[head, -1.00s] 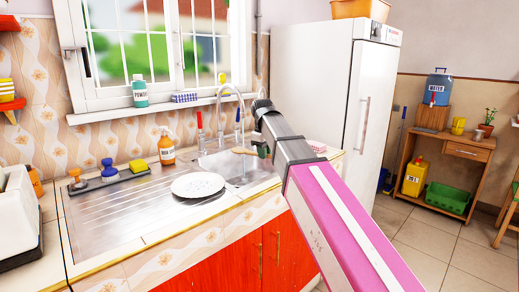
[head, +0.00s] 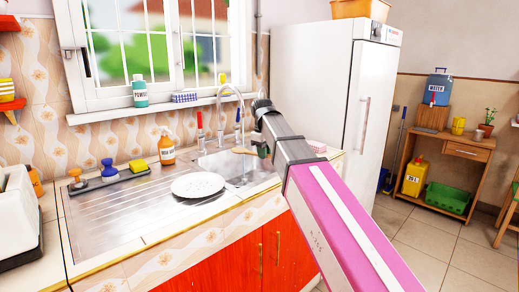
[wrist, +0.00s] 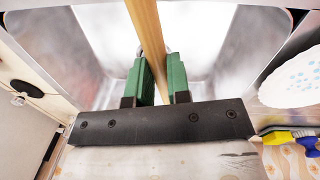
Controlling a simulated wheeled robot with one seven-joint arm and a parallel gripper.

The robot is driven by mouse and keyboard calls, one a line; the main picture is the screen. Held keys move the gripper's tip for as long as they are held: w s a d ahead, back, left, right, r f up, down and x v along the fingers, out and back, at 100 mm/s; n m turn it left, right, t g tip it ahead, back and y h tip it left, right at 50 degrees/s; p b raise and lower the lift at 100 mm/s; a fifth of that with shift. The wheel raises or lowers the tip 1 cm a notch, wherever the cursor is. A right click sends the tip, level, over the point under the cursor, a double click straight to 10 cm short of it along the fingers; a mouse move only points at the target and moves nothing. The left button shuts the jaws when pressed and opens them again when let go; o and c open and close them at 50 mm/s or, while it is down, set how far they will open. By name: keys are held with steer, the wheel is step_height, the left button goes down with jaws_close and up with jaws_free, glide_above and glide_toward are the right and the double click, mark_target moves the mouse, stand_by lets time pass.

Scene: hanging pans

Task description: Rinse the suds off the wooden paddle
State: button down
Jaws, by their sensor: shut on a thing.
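The wooden paddle (wrist: 143,22) is a pale brown strip between the two green fingers of my gripper (wrist: 158,68), which is shut on it. Its far end runs out of the top of the wrist view. In the head view a small part of the paddle (head: 243,151) shows left of my gripper (head: 263,150), over the right-hand sink basin (head: 216,160). I cannot make out suds on the visible part. The curved faucet (head: 230,87) stands just behind and left of my gripper. I cannot tell whether water runs.
A white plate with blue spots (head: 198,185) lies at the basin's left edge. A red-topped tap (head: 200,121) and a blue-topped tap (head: 238,115) flank the faucet. An orange bottle (head: 167,148) and a yellow sponge (head: 139,165) stand behind the drainboard (head: 120,215), which is mostly clear.

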steer(key=s+r, duration=0.4)
steer(key=s, duration=0.1)
steer(key=shift+a, duration=0.15)
stand_by(0.5)
stand_by(0.4)
